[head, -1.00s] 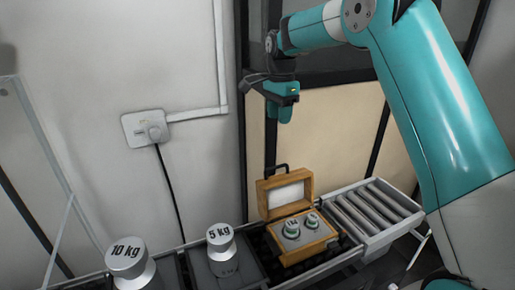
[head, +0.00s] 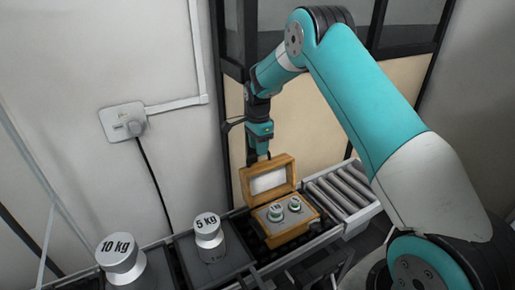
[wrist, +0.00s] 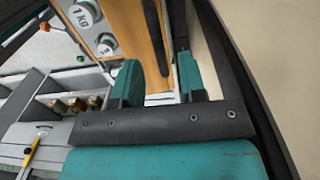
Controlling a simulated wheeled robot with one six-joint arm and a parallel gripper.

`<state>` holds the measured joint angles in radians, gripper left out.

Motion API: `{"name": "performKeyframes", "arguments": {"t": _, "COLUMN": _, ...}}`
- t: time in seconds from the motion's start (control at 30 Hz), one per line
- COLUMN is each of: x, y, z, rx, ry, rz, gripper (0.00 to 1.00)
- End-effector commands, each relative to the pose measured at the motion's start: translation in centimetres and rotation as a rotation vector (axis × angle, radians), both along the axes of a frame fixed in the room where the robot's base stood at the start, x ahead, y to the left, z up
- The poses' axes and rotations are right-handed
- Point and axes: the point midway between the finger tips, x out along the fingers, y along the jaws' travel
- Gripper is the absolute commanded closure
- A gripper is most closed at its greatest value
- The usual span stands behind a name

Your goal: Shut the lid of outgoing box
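The outgoing box (head: 290,233) is a wooden case on the conveyor at centre. Its lid (head: 291,172) stands raised at the back, with a pale panel inside. Two weights (head: 284,210) sit in the box; one marked 1 kg (wrist: 80,13) shows in the wrist view. My gripper (head: 258,159) points down at the lid's top edge. In the wrist view, its teal fingers (wrist: 160,80) are apart, with the lid's wooden edge (wrist: 135,25) and dark handle (wrist: 154,25) beyond and between them. I cannot tell whether they touch.
A 5 kg weight (head: 209,236) and a 10 kg weight (head: 119,258) stand on dark plates to the left. Metal rollers (head: 341,192) run to the right of the box. A wall and a dark-framed partition (head: 318,130) stand close behind.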

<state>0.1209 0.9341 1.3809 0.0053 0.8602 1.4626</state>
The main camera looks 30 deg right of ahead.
Motion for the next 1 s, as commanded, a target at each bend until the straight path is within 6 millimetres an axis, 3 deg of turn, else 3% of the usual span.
{"name": "performKeyframes", "arguments": {"t": 0.2, "x": 0.0, "y": 0.1, "z": -1.7, "rx": 0.000, "ry": 0.000, "rz": 0.002, "gripper": 0.62}}
{"name": "performKeyframes", "arguments": {"t": 0.47, "x": 0.0, "y": 0.2, "z": -1.9, "rx": 0.000, "ry": -0.001, "rz": 0.002, "gripper": 0.62}}
{"name": "performKeyframes", "arguments": {"t": 0.5, "x": 0.0, "y": 0.2, "z": -1.9, "rx": 0.000, "ry": -0.001, "rz": 0.002, "gripper": 0.64}}
{"name": "performKeyframes", "arguments": {"t": 0.67, "x": 0.0, "y": 0.2, "z": -1.9, "rx": 0.000, "ry": -0.001, "rz": 0.002, "gripper": 1.00}}
{"name": "performKeyframes", "arguments": {"t": 1.0, "x": -0.1, "y": 0.4, "z": -1.8, "rx": 0.000, "ry": -0.016, "rz": 0.006, "gripper": 1.00}}
